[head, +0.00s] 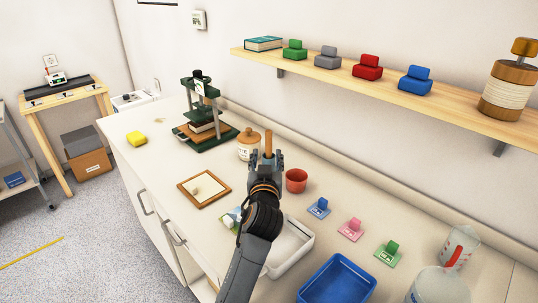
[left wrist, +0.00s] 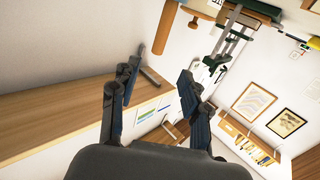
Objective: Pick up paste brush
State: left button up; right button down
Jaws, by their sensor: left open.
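A slim upright wooden handle, which looks like the paste brush (head: 268,142), rises just behind my left gripper (head: 267,159) in the head view. Its lower end is hidden by the gripper. My left gripper is open, with its fingers pointing away over the bench. In the left wrist view a brown stick (left wrist: 165,27), likely the same handle, shows beyond the gap between the spread fingers (left wrist: 157,80). I cannot tell whether it touches them. My right gripper is not in view.
A wooden-lidded jar (head: 249,150) stands left of the gripper, a red-brown pot (head: 296,181) right. A green press (head: 205,115), framed board (head: 205,187), white tray (head: 302,256) and blue tray (head: 338,282) sit on the bench. A shelf (head: 330,72) runs along the wall.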

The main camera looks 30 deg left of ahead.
aim_at(268, 134)
pick_arm(q)
jog(key=x, duration=0.6)
jog(key=shift+w+a+r+p, duration=0.15)
jog(key=shift+w+a+p, duration=0.05)
jog(key=shift+w+p, duration=0.15)
jog(key=shift+w+a+r, duration=0.2)
jog(key=shift+w, duration=0.15)
jog(key=p+x, duration=0.1)
jog(key=x, duration=0.2)
jog(key=shift+w+r, duration=0.1)
jog(key=shift+w, duration=0.15)
jog(key=shift+w+a, duration=0.2)
jog(key=shift+w, duration=0.3)
jog(key=shift+c, duration=0.7)
grip_shut()
